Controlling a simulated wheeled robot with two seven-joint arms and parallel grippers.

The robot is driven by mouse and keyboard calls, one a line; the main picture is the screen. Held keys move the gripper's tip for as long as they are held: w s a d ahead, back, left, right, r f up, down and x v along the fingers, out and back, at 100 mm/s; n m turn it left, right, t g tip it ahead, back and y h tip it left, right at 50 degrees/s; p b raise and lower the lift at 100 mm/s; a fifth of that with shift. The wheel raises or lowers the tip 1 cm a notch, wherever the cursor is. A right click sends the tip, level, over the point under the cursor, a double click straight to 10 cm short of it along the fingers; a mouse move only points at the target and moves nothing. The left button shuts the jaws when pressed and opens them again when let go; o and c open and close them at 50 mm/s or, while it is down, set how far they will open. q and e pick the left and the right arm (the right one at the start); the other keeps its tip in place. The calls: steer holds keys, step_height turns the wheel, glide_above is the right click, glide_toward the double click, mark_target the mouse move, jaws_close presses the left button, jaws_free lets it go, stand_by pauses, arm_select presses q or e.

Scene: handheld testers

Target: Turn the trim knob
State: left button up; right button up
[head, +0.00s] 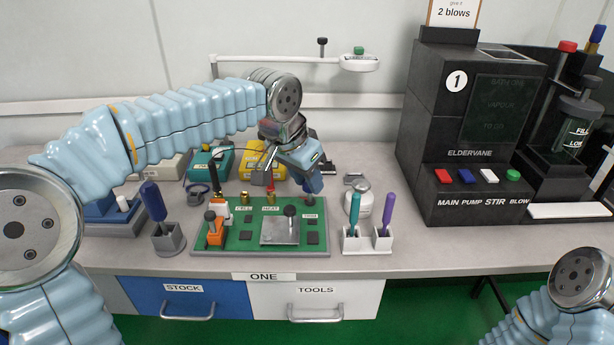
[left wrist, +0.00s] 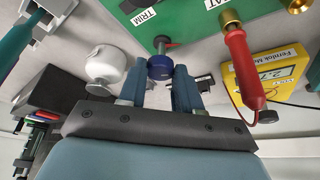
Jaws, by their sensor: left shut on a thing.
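The green board (head: 252,237) lies on the bench, with a TRIM label at its right side. My left gripper (head: 313,188) points down over that side. In the left wrist view, my left gripper (left wrist: 161,80) is shut on the trim knob (left wrist: 160,67), a round dark blue cap between the fingertips beside the TRIM label (left wrist: 143,17). The fingers hide most of the knob in the head view. My right gripper is not in view; only part of my right arm shows at the lower right.
A yellow meter (head: 258,160) stands behind the board, and a red probe (left wrist: 245,75) stands in a brass socket near my gripper. A white pot (head: 359,201) and holders with teal and purple tools (head: 384,215) stand to the right. A black machine (head: 470,130) stands farther right.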

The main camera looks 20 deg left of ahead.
arm_select(q)
steer(key=o, duration=1)
steer(key=shift+o, duration=0.2)
steer(key=v, duration=1.3)
steer(key=shift+s+r, duration=0.2)
steer(key=shift+r, duration=0.15)
steer(key=shift+a, duration=0.1)
